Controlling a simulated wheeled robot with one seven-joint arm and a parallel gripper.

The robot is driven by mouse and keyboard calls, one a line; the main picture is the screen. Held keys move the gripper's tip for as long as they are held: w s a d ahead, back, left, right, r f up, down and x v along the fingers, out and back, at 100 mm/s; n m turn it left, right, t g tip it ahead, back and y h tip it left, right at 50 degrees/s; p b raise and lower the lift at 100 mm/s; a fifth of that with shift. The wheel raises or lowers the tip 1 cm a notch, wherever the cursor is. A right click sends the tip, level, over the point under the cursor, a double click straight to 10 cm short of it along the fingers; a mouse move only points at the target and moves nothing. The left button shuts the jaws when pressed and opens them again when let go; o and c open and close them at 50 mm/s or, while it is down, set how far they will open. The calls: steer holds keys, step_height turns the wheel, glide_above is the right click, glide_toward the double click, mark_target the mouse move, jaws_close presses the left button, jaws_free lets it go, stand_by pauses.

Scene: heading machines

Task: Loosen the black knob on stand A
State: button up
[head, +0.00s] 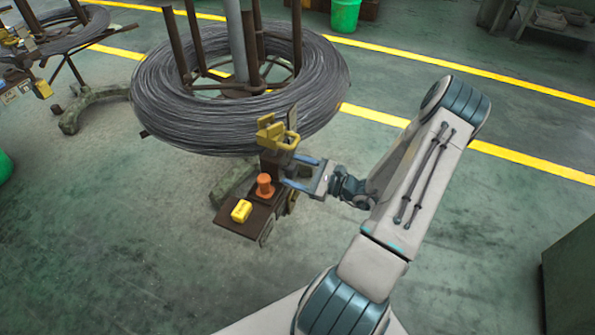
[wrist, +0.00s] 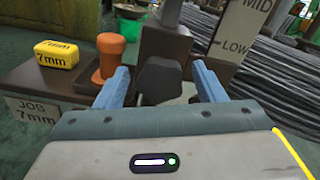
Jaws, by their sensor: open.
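The black knob (wrist: 160,80) shows in the wrist view as a dark faceted block on the brown housing of the near stand. My gripper (wrist: 161,72) is open, with one blue finger to the left of the knob and one to the right. I see gaps on both sides; whether the fingers reach past its front face is unclear. In the head view my gripper (head: 298,172) is at the front of the stand, below the wire coil (head: 240,85). I cannot make out the knob there. No letter A is readable on the stand.
An orange knob (head: 265,185) and a yellow 7mm block (head: 241,211) sit on the stand's brown shelf (head: 247,229), left of my gripper. A yellow clamp-like part (head: 277,132) is just above my gripper. A MID/LOW plate (wrist: 243,32) stands close behind the right finger.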

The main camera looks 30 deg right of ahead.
steer(key=shift+c, duration=0.3)
steer(key=c, duration=0.9)
